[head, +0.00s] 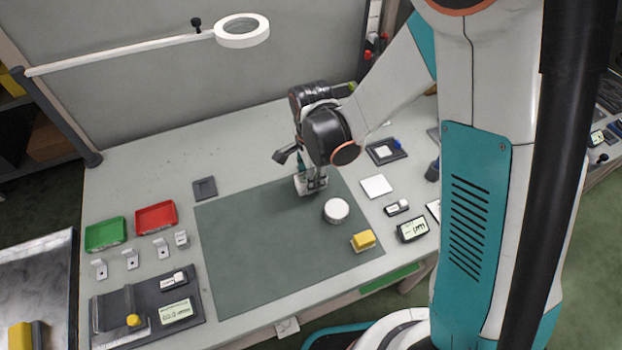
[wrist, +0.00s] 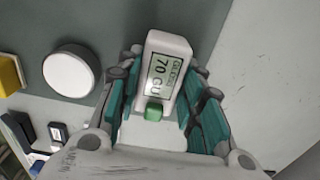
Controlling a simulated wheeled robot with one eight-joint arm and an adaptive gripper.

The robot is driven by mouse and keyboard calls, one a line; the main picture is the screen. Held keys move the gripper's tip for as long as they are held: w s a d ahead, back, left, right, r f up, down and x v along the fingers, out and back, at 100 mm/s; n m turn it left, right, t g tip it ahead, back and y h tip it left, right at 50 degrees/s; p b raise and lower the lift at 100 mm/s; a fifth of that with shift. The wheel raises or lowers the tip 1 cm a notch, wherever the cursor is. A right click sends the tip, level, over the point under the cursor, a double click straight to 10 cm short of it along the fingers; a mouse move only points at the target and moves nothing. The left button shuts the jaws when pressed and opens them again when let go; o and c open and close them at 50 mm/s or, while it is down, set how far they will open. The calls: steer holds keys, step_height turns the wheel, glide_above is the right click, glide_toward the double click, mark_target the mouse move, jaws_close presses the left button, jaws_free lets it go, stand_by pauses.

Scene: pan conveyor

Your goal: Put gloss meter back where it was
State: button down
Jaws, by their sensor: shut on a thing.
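The gloss meter (wrist: 170,48) is a small white box with a green display reading about 70 GU and a green button, seen in the wrist view. My gripper (wrist: 165,75) is shut on it, with a teal-padded finger on each side. In the head view my gripper (head: 312,180) is over the back part of the grey-green mat (head: 255,250), with the white meter partly hidden between the fingers. I cannot tell whether the meter touches the mat.
A white round disc (head: 336,209) and a yellow block (head: 363,240) are at the mat's right. A white square plate (head: 376,186) and a dark tray (head: 386,150) lie right. The mat's left half is clear.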

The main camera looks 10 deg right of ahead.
steer(key=shift+r, duration=0.15)
steer(key=c, duration=1.1)
jaws_free()
steer(key=shift+f, duration=0.2)
step_height(320, 180, up, 12)
steer(key=p, duration=0.4)
steer(key=shift+r, duration=0.2)
